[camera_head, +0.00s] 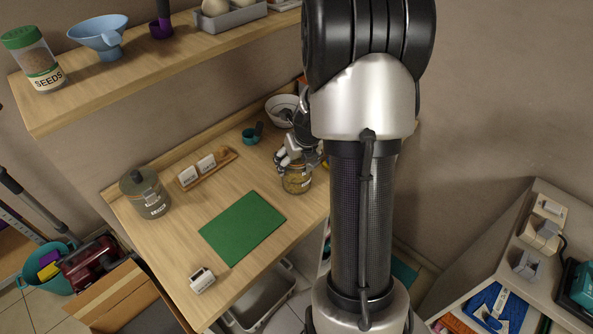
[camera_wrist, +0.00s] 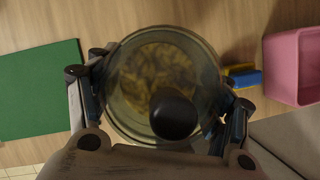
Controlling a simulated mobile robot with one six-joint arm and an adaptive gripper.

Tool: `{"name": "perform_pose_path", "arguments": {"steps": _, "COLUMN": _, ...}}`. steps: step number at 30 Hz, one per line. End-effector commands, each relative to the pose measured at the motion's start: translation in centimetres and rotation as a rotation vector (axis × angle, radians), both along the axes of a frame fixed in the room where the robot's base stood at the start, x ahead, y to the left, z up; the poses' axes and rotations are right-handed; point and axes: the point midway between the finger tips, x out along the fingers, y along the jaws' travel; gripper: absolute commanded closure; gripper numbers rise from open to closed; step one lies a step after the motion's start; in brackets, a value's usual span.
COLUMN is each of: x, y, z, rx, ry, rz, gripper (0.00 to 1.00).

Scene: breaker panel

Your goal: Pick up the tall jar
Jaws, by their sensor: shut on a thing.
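A glass jar (camera_head: 297,182) with yellowish-brown contents stands at the right part of the wooden counter, below my gripper. In the wrist view the same jar (camera_wrist: 140,75) is seen from above, with a see-through round lid and a black knob (camera_wrist: 174,113). My gripper (camera_head: 293,160) is shut on this jar, one finger on each side of it in the wrist view (camera_wrist: 162,98). Whether the jar touches the counter cannot be told. A grey lidded jar (camera_head: 152,205) stands at the counter's left side. A green-lidded jar labelled SEEDS (camera_head: 40,68) stands on the shelf above.
A green mat (camera_head: 242,228) lies left of the held jar. A teal cup (camera_head: 250,136), a white bowl (camera_head: 280,103) and a small wooden tray (camera_head: 188,183) are behind. A pink bin (camera_wrist: 293,65) and a blue-and-yellow thing (camera_wrist: 243,77) lie right of the jar in the wrist view.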

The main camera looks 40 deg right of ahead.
Motion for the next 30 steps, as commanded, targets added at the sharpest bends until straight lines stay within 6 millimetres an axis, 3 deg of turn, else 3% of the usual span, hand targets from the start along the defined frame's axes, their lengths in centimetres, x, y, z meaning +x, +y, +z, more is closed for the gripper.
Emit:
{"name": "perform_pose_path", "arguments": {"steps": 5, "x": 0.1, "y": -0.1, "z": 0.5, "rx": -0.003, "ry": -0.003, "rz": -0.001, "gripper": 0.94}}
{"name": "perform_pose_path", "arguments": {"steps": 11, "x": 0.1, "y": -0.1, "z": 3.2, "rx": -0.004, "ry": -0.005, "rz": 0.0, "gripper": 0.94}}
{"name": "perform_pose_path", "arguments": {"steps": 24, "x": 0.2, "y": -0.1, "z": 14.4, "rx": -0.005, "ry": -0.007, "rz": 0.0, "gripper": 0.94}}
{"name": "perform_pose_path", "arguments": {"steps": 30, "x": 0.1, "y": -0.1, "z": 18.0, "rx": -0.005, "ry": -0.005, "rz": 0.0, "gripper": 0.94}}
